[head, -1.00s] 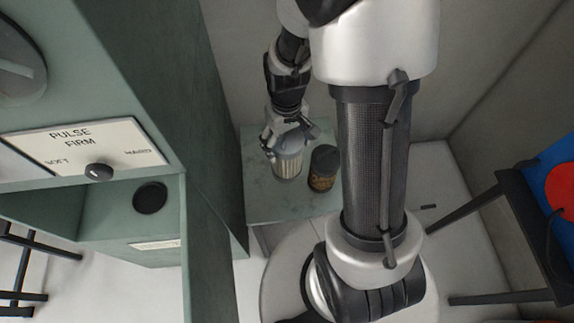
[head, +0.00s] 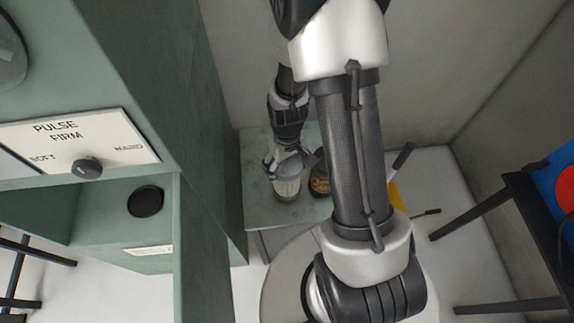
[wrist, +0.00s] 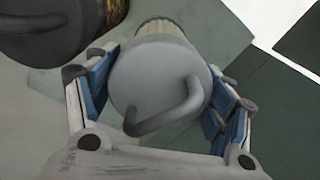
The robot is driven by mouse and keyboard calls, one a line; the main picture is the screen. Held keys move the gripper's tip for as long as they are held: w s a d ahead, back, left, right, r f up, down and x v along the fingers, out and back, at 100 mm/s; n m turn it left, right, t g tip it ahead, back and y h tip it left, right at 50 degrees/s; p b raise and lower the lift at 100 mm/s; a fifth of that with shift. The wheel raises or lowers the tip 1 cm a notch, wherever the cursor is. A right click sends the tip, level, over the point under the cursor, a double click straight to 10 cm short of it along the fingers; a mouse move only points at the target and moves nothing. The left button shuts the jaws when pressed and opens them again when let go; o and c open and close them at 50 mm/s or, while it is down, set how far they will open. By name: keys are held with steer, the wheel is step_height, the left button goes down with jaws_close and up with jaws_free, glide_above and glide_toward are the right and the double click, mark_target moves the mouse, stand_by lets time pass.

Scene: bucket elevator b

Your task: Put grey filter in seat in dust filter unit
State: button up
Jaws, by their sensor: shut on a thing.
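The grey filter has a smooth grey cap with a curved handle and a pale pleated body. It shows in the wrist view (wrist: 150,72) and in the head view (head: 287,189). My gripper (head: 285,163) is shut on its cap, one blue-padded finger on each side. The filter is upright over the small green table (head: 258,210); I cannot tell whether its base touches the top. The dust filter unit (head: 165,60) is the green cabinet at the left. A round black opening (head: 146,201) lies in its open compartment; it looks like the seat.
A dark-capped filter with a brown pleated body (head: 319,182) stands close beside the grey one, partly behind my arm. The cabinet's panel (head: 80,143) has a knob above the compartment. A dark-framed stand (head: 500,205) is at the right.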

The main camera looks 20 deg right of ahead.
steer(key=shift+f, duration=0.2)
steer(key=o, duration=1.5)
steer(key=shift+o, duration=0.2)
steer(key=shift+r, duration=0.1)
